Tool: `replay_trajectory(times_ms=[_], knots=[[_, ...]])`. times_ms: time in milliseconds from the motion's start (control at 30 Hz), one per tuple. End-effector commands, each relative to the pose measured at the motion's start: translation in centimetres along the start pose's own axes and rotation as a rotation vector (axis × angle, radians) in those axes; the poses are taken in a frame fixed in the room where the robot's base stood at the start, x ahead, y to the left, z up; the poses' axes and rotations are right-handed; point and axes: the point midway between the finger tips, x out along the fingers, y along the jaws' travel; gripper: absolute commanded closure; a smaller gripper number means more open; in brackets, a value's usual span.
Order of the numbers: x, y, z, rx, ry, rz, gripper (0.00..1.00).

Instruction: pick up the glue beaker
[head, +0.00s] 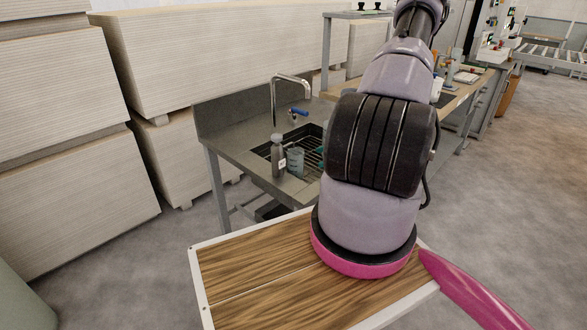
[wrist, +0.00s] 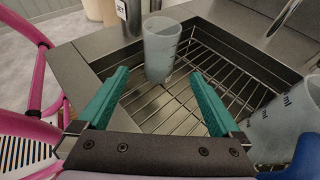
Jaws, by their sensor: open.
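A translucent blue-grey beaker (wrist: 161,50) stands upright on the wire rack of the sink in the wrist view, straight ahead of my gripper. It also shows in the head view (head: 296,162). My gripper (wrist: 158,75) has its two teal fingers spread wide, with nothing between them; the beaker is just beyond the fingertips, apart from them. A second, similar beaker (wrist: 285,118) with measuring marks is at the right of the wrist view, partly cut off. No glue label is readable on either beaker. In the head view my arm hides most of my gripper.
A grey bottle (head: 277,158) stands on the sink's rim beside the beaker. The metal sink unit (head: 245,145) has a raised back panel and a tall faucet (head: 290,78). Stacked boards (head: 200,60) stand behind it. A wood-topped cart (head: 250,270) is in front.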

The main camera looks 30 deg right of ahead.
Motion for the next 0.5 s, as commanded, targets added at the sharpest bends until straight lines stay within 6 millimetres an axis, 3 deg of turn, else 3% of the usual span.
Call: replay_trajectory(times_ms=[100,367,500], knots=[[2.1,0.1,0.0,0.000,-0.001,0.003,0.00],[4.2,0.1,-0.1,-0.001,0.001,0.003,0.00],[6.4,0.1,-0.3,0.000,0.000,0.005,0.00]])
